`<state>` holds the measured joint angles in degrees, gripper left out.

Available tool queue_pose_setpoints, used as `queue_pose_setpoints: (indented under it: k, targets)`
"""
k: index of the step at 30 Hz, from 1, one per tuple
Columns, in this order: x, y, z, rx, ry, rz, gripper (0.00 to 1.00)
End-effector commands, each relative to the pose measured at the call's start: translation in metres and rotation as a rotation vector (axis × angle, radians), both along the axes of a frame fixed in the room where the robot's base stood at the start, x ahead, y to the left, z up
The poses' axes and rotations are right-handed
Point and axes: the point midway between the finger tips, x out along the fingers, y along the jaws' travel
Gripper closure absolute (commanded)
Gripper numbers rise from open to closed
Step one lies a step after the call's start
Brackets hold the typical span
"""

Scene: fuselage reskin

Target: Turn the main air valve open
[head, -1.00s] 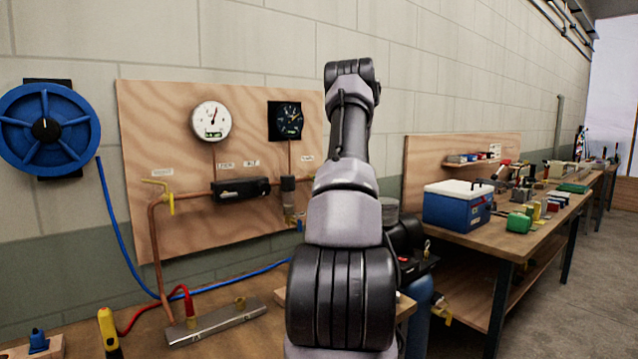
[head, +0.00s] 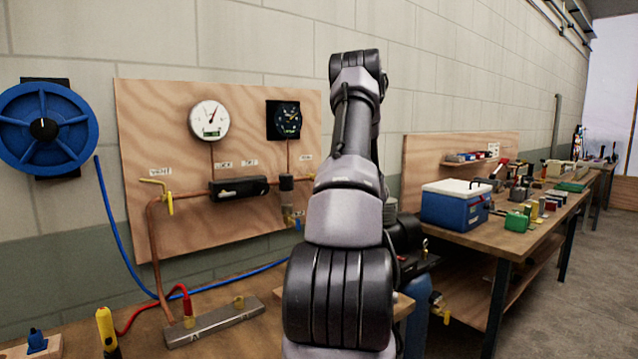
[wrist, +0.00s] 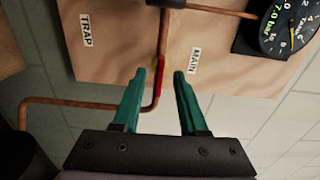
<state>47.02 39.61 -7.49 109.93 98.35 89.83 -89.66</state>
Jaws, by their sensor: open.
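The main air valve shows in the wrist view as a slim red lever (wrist: 158,68) lying along a copper pipe, beside a white label reading MAIN (wrist: 194,60). My gripper (wrist: 160,75) is open, with its two green fingers either side of the lever's line. In the head view my arm hides the gripper and the valve.
A plywood panel (head: 165,115) carries gauges, copper pipes and a yellow-handled valve (head: 168,197). A TRAP label (wrist: 86,30) is in the wrist view. A blue hose reel (head: 43,129) hangs at left. A cooler (head: 455,206) stands on the right bench.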

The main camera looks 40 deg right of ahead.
Motion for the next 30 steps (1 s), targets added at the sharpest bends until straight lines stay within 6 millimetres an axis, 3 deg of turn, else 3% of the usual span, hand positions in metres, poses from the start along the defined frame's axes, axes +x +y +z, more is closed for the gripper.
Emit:
queue_pose_setpoints:
  k: [4,10,30]
  targets:
    - [-0.031,-0.001,0.000,0.001,0.001,-0.003,0.57]
    - [-0.055,-0.001,0.000,0.000,0.001,-0.002,0.57]
    - [-0.059,0.001,0.000,0.000,0.001,0.003,0.57]
